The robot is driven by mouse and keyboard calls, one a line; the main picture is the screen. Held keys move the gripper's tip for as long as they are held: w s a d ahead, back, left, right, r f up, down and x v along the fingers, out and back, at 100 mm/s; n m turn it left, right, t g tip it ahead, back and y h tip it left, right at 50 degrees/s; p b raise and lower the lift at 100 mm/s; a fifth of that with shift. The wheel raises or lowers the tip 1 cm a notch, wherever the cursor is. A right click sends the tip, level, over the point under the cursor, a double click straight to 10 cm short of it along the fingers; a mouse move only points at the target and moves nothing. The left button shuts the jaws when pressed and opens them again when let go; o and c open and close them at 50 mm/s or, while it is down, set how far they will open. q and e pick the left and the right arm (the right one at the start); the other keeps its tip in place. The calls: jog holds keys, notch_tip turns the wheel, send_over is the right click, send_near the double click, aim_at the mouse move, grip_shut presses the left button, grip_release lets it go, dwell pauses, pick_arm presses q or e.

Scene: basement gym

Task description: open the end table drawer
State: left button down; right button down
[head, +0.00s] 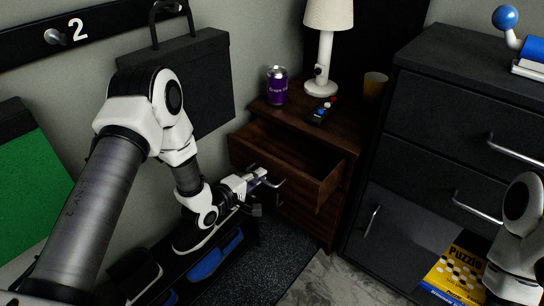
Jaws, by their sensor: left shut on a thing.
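The dark wooden end table (345,135) stands between the wall and a black cabinet. Its top drawer (318,190) is pulled out toward me, and its inside shows. My left gripper (264,178) is at the drawer's front, shut on the metal drawer handle (279,183). The fingertips are small in the picture and the grip's detail is hard to see. My right arm shows in part at the right edge; its gripper is not in view.
A purple can (277,86), a white lamp (322,70), a small dark object (320,115) and an amber cup (375,86) stand on the end table. The black cabinet (430,110) is close on its right. A yellow puzzle box (459,272) lies at lower right.

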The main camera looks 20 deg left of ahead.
pick_arm(q)
jog(key=f+p+v, duration=0.2)
jog(key=v, duration=0.7)
jog(key=shift+s+a+p, duration=0.15)
jog(key=shift+s+p, duration=0.15)
jog(key=shift+s, duration=0.15)
jog(key=c, duration=1.2)
grip_release()
